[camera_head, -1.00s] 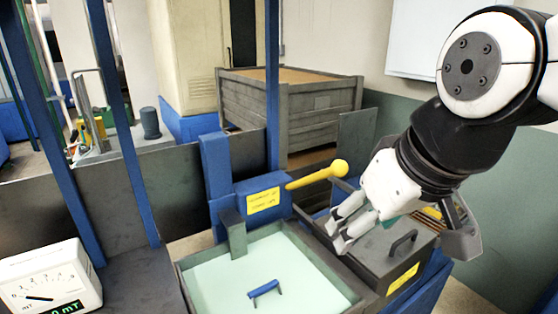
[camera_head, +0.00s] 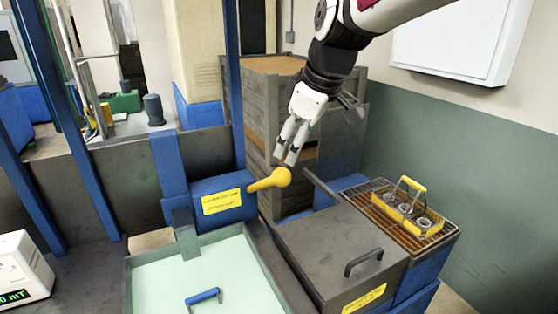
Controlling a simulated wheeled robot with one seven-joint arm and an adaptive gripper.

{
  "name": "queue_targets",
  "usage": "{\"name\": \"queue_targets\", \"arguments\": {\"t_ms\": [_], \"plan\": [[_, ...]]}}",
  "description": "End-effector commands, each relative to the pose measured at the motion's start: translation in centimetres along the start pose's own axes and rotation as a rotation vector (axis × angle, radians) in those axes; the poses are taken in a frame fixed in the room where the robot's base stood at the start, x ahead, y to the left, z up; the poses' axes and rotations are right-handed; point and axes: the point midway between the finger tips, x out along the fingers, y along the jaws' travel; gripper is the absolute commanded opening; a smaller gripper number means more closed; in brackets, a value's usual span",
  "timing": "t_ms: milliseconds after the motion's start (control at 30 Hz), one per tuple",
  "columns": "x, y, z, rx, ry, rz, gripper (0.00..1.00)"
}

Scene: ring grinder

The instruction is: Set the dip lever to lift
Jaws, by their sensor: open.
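The dip lever (camera_head: 268,181) is a yellow bar with a round knob. It sticks out to the right, slightly upward, from a blue box (camera_head: 205,206) with a yellow label whose text I cannot read. My gripper (camera_head: 287,161) points down with its fingers just above and behind the knob in the picture. It is open with nothing held. I cannot tell whether a finger touches the knob.
A tank (camera_head: 136,272) of pale green liquid with a blue handle (camera_head: 203,297) lies below the lever. A grey lidded box (camera_head: 330,243) stands right of it. A wire rack (camera_head: 377,218) holds a yellow carrier (camera_head: 412,209). A wooden crate (camera_head: 234,100) stands behind.

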Motion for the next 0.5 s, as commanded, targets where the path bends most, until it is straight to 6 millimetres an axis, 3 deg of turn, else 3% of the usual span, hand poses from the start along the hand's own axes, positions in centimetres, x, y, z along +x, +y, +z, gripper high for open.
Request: {"name": "queue_targets", "arguments": {"t_ms": [500], "plan": [[9.4,-0.1,0.2,0.004,-0.005,-0.003,0.59]]}}
